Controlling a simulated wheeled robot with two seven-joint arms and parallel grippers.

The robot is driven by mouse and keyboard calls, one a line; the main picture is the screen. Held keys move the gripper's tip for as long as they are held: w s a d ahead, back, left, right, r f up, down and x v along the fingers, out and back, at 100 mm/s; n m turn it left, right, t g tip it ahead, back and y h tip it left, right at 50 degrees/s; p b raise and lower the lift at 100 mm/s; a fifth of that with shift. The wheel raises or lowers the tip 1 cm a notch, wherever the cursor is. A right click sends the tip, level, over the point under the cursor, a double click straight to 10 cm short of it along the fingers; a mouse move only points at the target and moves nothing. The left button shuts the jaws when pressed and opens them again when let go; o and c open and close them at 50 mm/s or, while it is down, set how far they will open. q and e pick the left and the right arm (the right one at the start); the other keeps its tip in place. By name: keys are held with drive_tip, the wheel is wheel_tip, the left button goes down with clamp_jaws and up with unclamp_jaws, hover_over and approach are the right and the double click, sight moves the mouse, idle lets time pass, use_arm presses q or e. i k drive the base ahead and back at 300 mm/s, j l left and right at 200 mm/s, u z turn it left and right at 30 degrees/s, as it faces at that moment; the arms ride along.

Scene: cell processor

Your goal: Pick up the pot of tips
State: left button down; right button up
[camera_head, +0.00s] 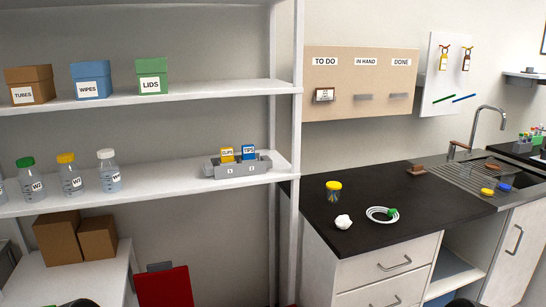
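A small clear pot with a yellow lid (333,191) stands upright on the black counter (375,240), near its left end. Its contents look yellowish and dark, but they are too small to make out. A blue card or box marked TIPS (249,152) sits in a grey two-part holder (238,168) on the middle shelf, right of a yellow one that seems to read CLIPS (227,155). Only dark rounded shapes, probably parts of my arms, show at the bottom edge. Neither gripper can be seen, and nothing touches the pot.
A crumpled white lump (343,222) and a coiled white cable with a green end (383,214) lie near the pot. The shelf post (296,120) rises left of the counter. A sink (480,175) is at the right. The counter's front middle is clear.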

sight(333, 189)
drive_tip(key=i+l+u, duration=0.5)
drive_tip(key=l+u, duration=0.2)
